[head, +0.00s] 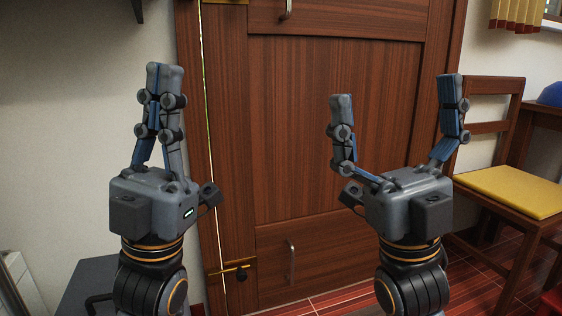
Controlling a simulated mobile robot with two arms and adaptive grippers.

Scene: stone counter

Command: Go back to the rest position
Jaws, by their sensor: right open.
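My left gripper (165,78) points upward at the left of the head view. Its two fingers are together and nothing shows between them. My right gripper (396,94) points upward right of the middle, its fingers spread wide and empty. Neither holds anything that I can see.
A wooden chair with a yellow seat (508,190) stands at the right, beside a table with a blue object (551,94). A pale wall (80,130) is on the left. Reddish plank flooring (345,299) shows below. No counter is in view.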

